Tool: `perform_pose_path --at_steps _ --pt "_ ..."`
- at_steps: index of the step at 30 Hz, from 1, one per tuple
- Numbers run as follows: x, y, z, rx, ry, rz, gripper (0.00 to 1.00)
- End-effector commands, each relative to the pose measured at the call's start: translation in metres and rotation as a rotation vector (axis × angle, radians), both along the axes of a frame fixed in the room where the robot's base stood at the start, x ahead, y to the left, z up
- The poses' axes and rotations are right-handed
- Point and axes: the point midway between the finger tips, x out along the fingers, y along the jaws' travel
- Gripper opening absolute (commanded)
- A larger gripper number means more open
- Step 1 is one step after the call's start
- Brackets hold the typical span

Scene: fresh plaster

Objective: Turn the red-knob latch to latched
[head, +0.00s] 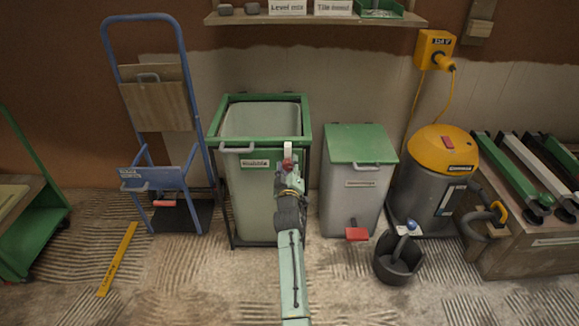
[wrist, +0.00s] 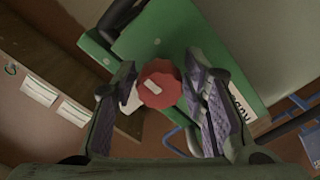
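The red knob (wrist: 160,84) shows in the wrist view with a pale bar mark on its face. It is mounted by a green frame edge (wrist: 150,42), and a white piece (wrist: 132,100) shows beside it. In the head view the red knob (head: 288,163) is at the front of the green-framed bin (head: 240,150), below a white upright piece (head: 288,149). My gripper (wrist: 161,62) is open, with one finger on each side of the knob. Narrow gaps seem to show; contact is not clear. My gripper (head: 290,182) partly hides the latch in the head view.
A grey bin with a green lid (head: 361,145) stands to the right, with a red pedal (head: 357,234). A black bucket (head: 397,262) and yellow-topped vacuum (head: 447,150) are farther right. A blue hand truck (head: 160,120) stands left. A shelf (head: 315,19) hangs above.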

Motion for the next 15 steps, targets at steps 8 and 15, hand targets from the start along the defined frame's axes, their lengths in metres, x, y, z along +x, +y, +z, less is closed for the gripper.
perform_pose_path --at_steps 8,15 --pt "0.0001 0.0074 0.0051 -0.001 -0.01 0.012 0.51" --pt "-0.0037 0.0058 0.0044 0.0 -0.01 0.009 0.51"
